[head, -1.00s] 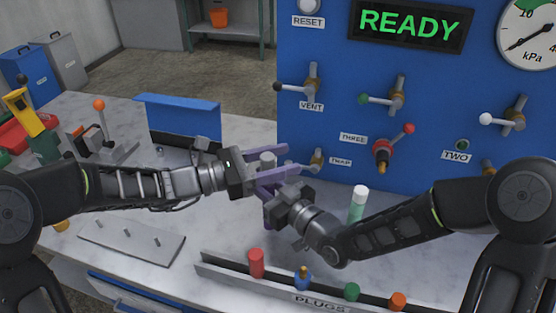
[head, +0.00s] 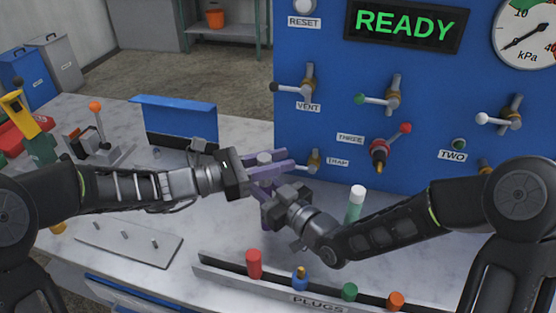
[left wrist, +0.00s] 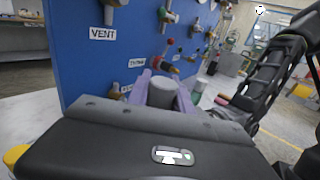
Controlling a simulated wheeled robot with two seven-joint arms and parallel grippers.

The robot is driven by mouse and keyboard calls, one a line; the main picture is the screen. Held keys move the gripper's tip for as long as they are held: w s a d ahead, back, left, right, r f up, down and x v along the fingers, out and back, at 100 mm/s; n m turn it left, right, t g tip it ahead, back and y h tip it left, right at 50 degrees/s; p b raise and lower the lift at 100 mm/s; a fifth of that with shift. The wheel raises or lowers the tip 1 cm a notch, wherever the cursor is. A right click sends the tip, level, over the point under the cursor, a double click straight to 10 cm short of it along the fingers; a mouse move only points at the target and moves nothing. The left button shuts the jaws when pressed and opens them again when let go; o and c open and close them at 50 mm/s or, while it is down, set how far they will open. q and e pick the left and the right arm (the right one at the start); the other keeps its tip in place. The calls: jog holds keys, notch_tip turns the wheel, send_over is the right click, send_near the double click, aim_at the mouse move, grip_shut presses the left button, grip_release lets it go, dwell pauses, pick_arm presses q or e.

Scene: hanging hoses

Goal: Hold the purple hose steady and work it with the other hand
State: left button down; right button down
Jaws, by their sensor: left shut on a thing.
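My left gripper (head: 268,161) has purple fingers and is shut on a short grey cylinder (head: 264,158) in front of the blue panel. The cylinder stands between the fingers in the left wrist view (left wrist: 162,91). I cannot make out a separate purple hose against the purple fingers.
The blue panel (head: 330,185) with valve levers and a READY display (head: 405,25) stands right behind the grippers. A white-capped green cylinder (head: 356,204) stands right of them. A plug rack (head: 235,279) lies in front, a grey plate (head: 125,243) at the left.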

aim_at(270, 192)
pick_arm(q)
jog(key=shift+r, duration=0.8)
dwell(0.7)
jog(key=shift+r, duration=2.45)
jog(key=shift+r, duration=0.15)
jog(key=shift+r, duration=1.35)
pick_arm(e)
jog(key=c, duration=1.1)
grip_release()
jog(key=shift+o, duration=0.2)
jog(key=v, duration=0.7)
jog(key=shift+s+d, duration=0.15)
jog(key=shift+d, duration=0.05)
